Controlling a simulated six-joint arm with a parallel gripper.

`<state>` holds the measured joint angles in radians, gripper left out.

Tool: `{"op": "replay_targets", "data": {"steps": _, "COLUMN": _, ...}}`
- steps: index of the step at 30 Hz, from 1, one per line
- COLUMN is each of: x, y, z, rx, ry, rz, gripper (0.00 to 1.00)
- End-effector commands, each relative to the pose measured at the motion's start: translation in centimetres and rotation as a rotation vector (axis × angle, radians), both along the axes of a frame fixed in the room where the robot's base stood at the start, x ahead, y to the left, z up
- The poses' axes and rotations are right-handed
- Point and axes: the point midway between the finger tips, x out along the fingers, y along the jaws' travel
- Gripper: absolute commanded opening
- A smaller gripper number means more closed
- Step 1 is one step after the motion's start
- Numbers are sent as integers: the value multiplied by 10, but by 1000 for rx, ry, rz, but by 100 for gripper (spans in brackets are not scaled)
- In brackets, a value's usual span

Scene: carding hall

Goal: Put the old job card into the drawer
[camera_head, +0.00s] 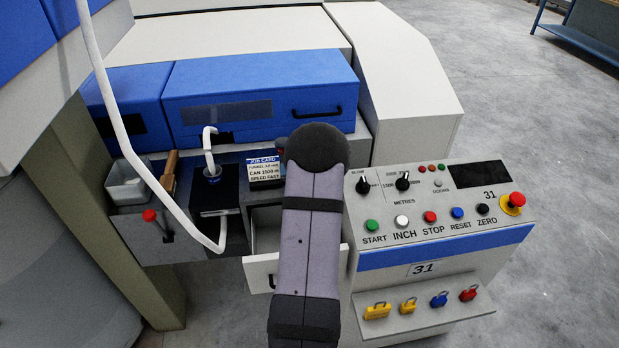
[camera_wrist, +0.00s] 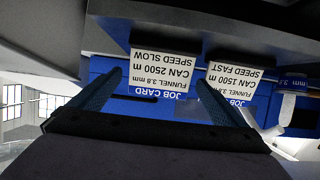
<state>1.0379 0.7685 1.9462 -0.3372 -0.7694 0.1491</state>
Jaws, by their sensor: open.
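A job card (camera_wrist: 163,70) reading CAN 2500 m, SPEED SLOW appears upside down in the wrist view, in a dark holder. My gripper (camera_wrist: 159,79) is open, with one finger towards each side of this card; I see no contact. A second job card (camera_wrist: 232,82) reading CAN 1500 m, SPEED FAST stands beside it; it also shows in the head view (camera_head: 265,170). Neither card is marked old. The drawer (camera_head: 262,269) below the shelf is pulled open, partly hidden by my arm. My arm hides the slow card and my gripper in the head view.
A control panel (camera_head: 440,215) with buttons and a red knob stands right of the drawer. A white hose (camera_head: 130,150) hangs at the left, near a grey tray (camera_head: 128,185) and a wooden-handled tool (camera_head: 169,170). Blue boxes (camera_head: 260,95) rise behind the shelf.

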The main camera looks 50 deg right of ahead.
Motion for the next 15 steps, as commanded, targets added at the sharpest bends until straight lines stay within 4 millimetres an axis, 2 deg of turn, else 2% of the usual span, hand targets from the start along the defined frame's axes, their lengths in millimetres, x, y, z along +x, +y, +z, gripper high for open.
{"op": "replay_targets", "data": {"steps": 9, "x": -35, "y": 34, "z": 20, "rx": -2, "ry": -1, "rz": -2, "gripper": 96}}
{"op": "replay_targets", "data": {"steps": 15, "x": -51, "y": 51, "z": 30, "rx": -2, "ry": -1, "rz": -1, "gripper": 96}}
